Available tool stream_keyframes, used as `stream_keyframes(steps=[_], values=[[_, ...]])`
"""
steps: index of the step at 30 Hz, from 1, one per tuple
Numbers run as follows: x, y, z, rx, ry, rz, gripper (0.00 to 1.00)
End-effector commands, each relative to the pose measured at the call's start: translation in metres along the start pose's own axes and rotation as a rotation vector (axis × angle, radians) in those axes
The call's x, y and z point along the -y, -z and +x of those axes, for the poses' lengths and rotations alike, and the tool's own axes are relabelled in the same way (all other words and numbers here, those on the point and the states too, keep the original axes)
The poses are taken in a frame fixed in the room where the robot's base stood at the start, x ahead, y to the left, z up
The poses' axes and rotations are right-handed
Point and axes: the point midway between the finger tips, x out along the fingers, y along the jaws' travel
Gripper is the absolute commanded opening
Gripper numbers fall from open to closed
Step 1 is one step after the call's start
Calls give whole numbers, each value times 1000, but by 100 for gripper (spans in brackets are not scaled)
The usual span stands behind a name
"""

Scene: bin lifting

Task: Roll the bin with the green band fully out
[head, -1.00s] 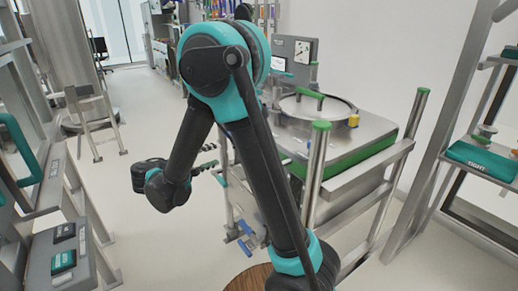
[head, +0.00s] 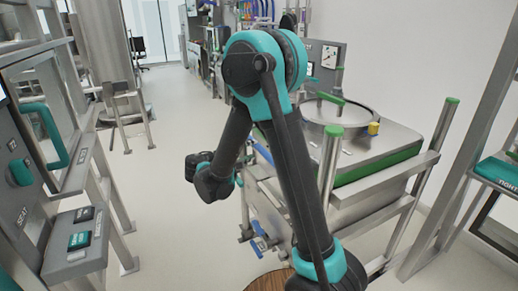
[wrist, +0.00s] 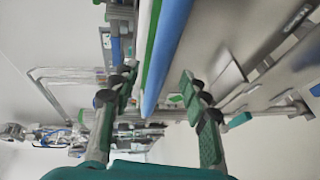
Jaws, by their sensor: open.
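The steel bin with a green band (head: 378,163) stands at the right of the head view, in a metal frame with green-capped posts. It has a round lid with a green handle on top. In the wrist view my gripper (wrist: 157,80) is open, with green-padded fingers apart and nothing clearly held. A green strip (wrist: 163,45) and a blue strip (wrist: 172,50) show beyond the fingers there; I cannot tell if the green one is the bin's band.
A grey panel (head: 30,205) with teal switches and a teal handle stands at the left. A steel shelf rack (head: 470,150) is at the right edge. A blue-handled valve (head: 258,245) is low beside the bin frame. Pale floor (head: 170,230) is clear between panel and frame.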

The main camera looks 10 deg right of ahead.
Motion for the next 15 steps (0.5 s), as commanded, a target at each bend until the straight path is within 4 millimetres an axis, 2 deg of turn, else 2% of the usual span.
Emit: stream_keyframes(steps=[1,6,9,15], values=[[0,-1,11,3,0,1,45],[0,0,38,2,0,1,45],[0,0,49,2,0,1,45],[0,0,59,1,0,0,45]])
